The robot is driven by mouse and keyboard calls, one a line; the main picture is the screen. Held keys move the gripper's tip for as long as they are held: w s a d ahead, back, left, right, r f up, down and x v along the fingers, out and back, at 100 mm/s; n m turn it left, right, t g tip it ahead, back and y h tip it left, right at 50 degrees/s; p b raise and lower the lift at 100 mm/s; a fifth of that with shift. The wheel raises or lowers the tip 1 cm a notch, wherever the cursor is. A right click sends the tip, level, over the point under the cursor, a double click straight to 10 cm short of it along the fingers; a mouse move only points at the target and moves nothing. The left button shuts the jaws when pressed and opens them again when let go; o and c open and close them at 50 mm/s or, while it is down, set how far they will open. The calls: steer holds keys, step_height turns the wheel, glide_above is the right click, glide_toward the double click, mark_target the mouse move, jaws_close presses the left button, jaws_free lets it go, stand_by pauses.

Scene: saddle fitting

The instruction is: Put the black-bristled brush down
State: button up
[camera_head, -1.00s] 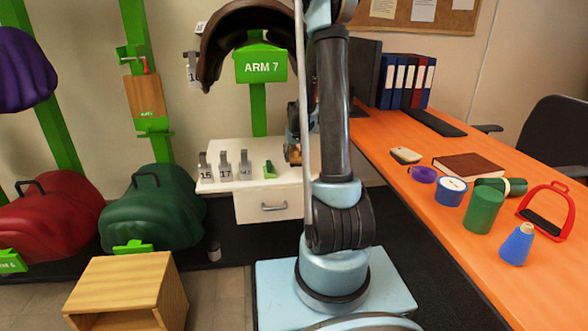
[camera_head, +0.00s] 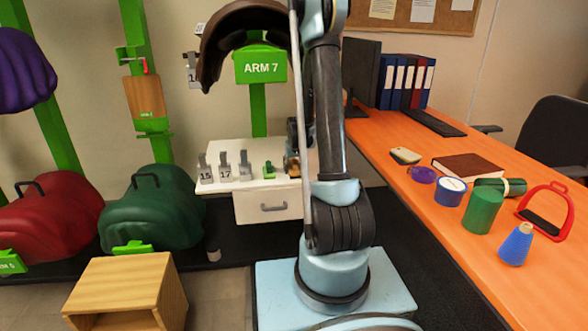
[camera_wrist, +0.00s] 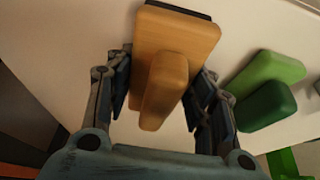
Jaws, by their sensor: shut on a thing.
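The wooden brush (camera_wrist: 178,45) has a tan back and handle, with a dark strip of bristles at its far edge in the wrist view. My gripper (camera_wrist: 163,88) is shut on its handle, one finger on each side. In the head view the brush (camera_head: 291,166) is at the right end of the white cabinet's top (camera_head: 240,183), partly hidden by my arm. I cannot tell whether its bristles touch the top. A green brush (camera_wrist: 267,92) lies just right of it in the wrist view; in the head view it is left (camera_head: 268,170).
Several numbered grey holders (camera_head: 225,166) stand on the left of the cabinet top. A saddle (camera_head: 245,30) hangs above on a green arm. The orange desk (camera_head: 420,200) with jars and a red stirrup (camera_head: 548,210) is at the right.

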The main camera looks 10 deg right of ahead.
steer(key=shift+s+f, duration=0.1)
steer(key=o, duration=1.4)
steer(key=shift+f, duration=0.15)
